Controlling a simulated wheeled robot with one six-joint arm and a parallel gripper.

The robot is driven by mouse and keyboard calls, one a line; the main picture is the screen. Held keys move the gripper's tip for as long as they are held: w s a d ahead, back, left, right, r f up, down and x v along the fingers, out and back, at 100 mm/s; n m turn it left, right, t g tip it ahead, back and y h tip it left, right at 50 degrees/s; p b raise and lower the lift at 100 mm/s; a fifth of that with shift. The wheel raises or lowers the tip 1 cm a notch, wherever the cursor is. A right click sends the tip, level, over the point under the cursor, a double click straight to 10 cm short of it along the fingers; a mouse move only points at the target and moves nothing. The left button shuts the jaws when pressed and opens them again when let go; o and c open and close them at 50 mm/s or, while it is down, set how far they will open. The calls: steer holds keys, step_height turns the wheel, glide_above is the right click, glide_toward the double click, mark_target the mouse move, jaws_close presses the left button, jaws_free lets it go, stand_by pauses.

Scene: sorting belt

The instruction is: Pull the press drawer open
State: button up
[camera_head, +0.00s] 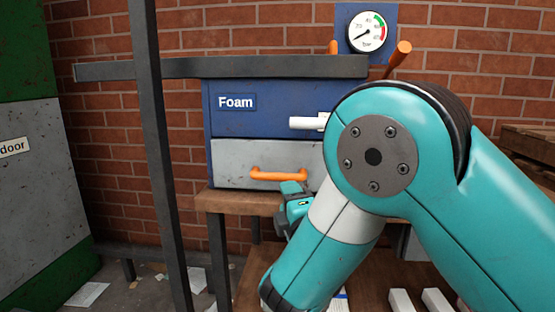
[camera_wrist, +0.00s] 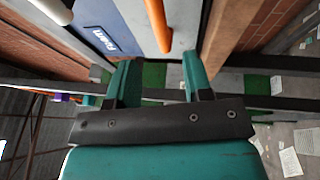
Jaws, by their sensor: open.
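The press (camera_head: 275,110) is a blue box labelled "Foam" against the brick wall. Its drawer (camera_head: 232,160) is the light grey front below, looking flush with the blue body. The drawer has an orange bar handle (camera_head: 278,175), which also shows in the wrist view (camera_wrist: 158,22). My gripper (camera_head: 291,188) is just below the handle's right end in the head view, partly hidden by my arm. In the wrist view my gripper (camera_wrist: 158,72) has its two fingers apart with nothing held.
A dark metal post (camera_head: 158,150) and crossbar (camera_head: 220,67) stand in front of the press on the left. A wooden bench (camera_head: 240,202) carries the press. A gauge (camera_head: 367,32) and an orange-ended lever (camera_head: 400,55) are above. Papers (camera_head: 87,294) lie on the floor.

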mark_target(279, 177)
steer(key=p+x, duration=0.4)
steer(key=p, duration=0.1)
steer(key=shift+w+r, duration=0.1)
steer(key=shift+r, duration=0.3)
steer(key=p+x, duration=0.1)
steer(key=p, duration=0.5)
steer(key=shift+w+a+r, duration=0.1)
steer(key=shift+w, duration=0.2)
steer(key=p, duration=0.3)
steer(key=shift+w+p, duration=0.35)
steer(key=shift+p+x, duration=0.7)
steer(key=shift+x, duration=0.2)
steer(key=shift+w+a+f, duration=0.15)
steer(key=shift+w+f, duration=0.15)
steer(key=shift+w, duration=0.25)
jaws_close()
